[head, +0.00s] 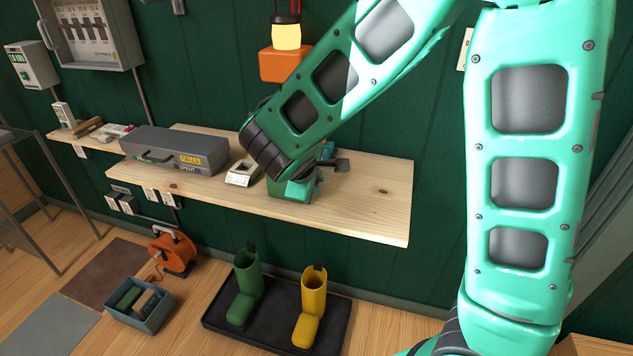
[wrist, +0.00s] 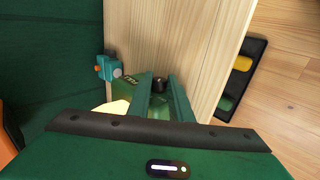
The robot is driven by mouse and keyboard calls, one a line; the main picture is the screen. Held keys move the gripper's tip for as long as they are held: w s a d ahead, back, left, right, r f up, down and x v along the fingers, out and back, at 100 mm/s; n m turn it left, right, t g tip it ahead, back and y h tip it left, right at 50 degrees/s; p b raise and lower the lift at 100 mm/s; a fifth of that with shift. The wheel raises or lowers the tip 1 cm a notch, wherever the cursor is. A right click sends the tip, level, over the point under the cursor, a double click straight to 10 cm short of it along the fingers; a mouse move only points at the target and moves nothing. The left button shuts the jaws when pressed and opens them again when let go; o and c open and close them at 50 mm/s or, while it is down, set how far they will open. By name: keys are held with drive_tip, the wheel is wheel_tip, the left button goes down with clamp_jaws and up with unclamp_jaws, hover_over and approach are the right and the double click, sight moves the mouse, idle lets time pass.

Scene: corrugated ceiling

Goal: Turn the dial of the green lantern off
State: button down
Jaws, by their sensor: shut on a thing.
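The green lantern (wrist: 124,89) is largely hidden behind my gripper in the wrist view. A lettered green face and a pale yellow glow (wrist: 111,107) show at its left. The dark round dial (wrist: 159,83) sits between the tips of my two green fingers. My gripper (wrist: 160,80) is shut on this dial. In the head view my arm's end hides most of the lantern. Green parts (head: 293,190) show just beyond the black wrist joint, low over the shelf; I cannot cleanly separate gripper from lantern there.
The wooden shelf (head: 385,195) holds a grey case (head: 165,150) and a small box (head: 242,172) left of my arm. A teal vise-like tool (wrist: 107,67) stands beyond the lantern. The shelf's right end is clear.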

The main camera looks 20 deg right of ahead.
drive_tip(key=t, duration=0.1)
drive_tip(key=t+h, duration=0.1)
drive_tip(key=h, duration=0.1)
drive_tip(key=shift+s+a+f+t, duration=0.25)
drive_tip(key=shift+f+t, duration=0.15)
drive_tip(key=shift+s+f+t+h, duration=0.1)
drive_tip(key=shift+f+t+h, duration=0.15)
drive_tip(key=shift+t+h, duration=0.85)
drive_tip(key=shift+t, duration=0.3)
drive_tip(key=c, duration=1.6)
unclamp_jaws()
drive_tip(key=shift+s+a, duration=0.25)
drive_tip(key=v, duration=1)
